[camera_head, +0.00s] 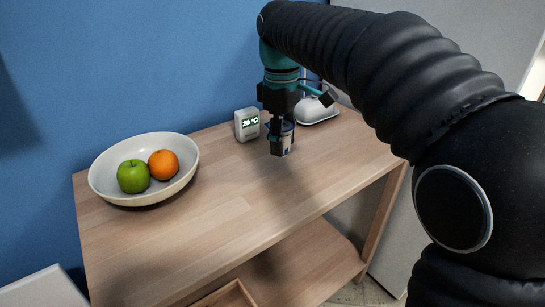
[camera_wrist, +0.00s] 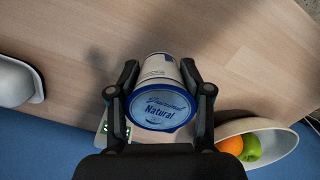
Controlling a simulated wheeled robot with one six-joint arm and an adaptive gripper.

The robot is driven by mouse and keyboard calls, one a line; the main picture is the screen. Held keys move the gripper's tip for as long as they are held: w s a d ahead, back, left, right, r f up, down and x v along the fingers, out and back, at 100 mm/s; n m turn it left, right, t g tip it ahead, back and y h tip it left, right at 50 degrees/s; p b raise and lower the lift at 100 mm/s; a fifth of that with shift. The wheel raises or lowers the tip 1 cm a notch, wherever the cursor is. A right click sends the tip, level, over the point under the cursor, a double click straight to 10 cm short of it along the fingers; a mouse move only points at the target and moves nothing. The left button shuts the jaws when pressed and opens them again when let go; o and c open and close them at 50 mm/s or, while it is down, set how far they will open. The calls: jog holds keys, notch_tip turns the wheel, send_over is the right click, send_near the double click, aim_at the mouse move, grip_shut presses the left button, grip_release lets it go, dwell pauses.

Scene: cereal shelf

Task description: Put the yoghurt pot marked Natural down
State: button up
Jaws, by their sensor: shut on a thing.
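The yoghurt pot (camera_wrist: 160,108) is white with a blue lid that reads Natural, seen in the wrist view between my two fingers. My gripper (camera_wrist: 160,92) is shut on the pot, one finger on each side of it. In the head view the pot (camera_head: 288,138) shows partly behind my gripper (camera_head: 281,140), at the back right of the wooden shelf top (camera_head: 220,205). The pot is upright or nearly so. I cannot tell whether its base touches the wood.
A small display box (camera_head: 247,124) reading 28 °C stands just left of the pot. A white rounded device (camera_head: 318,110) is behind it to the right. A bowl (camera_head: 178,184) with a green apple (camera_head: 133,176) and an orange (camera_head: 163,164) is at the left. The front middle is clear.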

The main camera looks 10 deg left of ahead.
aim_at(273, 171)
jog(key=shift+a+f, duration=0.35)
jog(key=shift+a, duration=0.2)
jog(key=shift+a+f, duration=0.3)
jog(key=shift+a, duration=0.2)
jog(key=shift+f, duration=1.95)
jog(key=o, duration=1.3)
jog(key=shift+f, duration=0.15)
jog(key=shift+o, duration=0.2)
jog(key=r, duration=1.2)
jog(key=shift+a+r+p, duration=0.15)
jog(key=shift+a+p, duration=0.05)
jog(key=shift+p, duration=0.2)
jog(key=shift+d, duration=0.1)
